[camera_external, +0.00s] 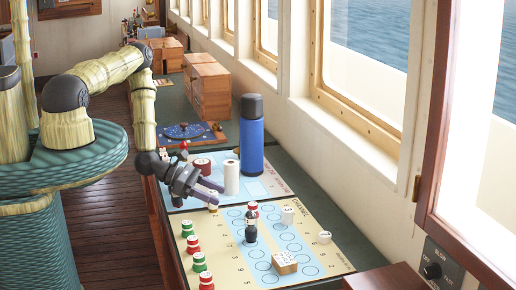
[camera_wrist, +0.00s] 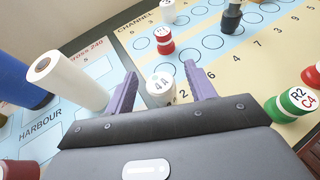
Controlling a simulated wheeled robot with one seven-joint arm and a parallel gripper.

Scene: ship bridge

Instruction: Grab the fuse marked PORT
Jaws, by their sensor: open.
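I can read no PORT mark on anything in either view, so I cannot tell which piece is the fuse. My gripper (camera_external: 218,196) is open above the near edge of the harbour sheet. In the wrist view its purple fingers (camera_wrist: 160,70) stand apart, with a small white cylinder marked 4 (camera_wrist: 160,90) showing between them; nothing is held. Red-and-white pieces (camera_external: 192,244) and green-and-white pieces (camera_external: 199,262) line the left of the channel board (camera_external: 225,265). A red piece (camera_wrist: 164,41) stands on the board's circles.
A tall blue flask (camera_external: 251,140) and a white roll (camera_external: 231,178) stand close to my gripper. A dark piece (camera_external: 251,230), white pieces (camera_external: 287,215) and a lettered block (camera_external: 285,263) are on the board. Wooden boxes (camera_external: 210,92) stand behind; windows line the right.

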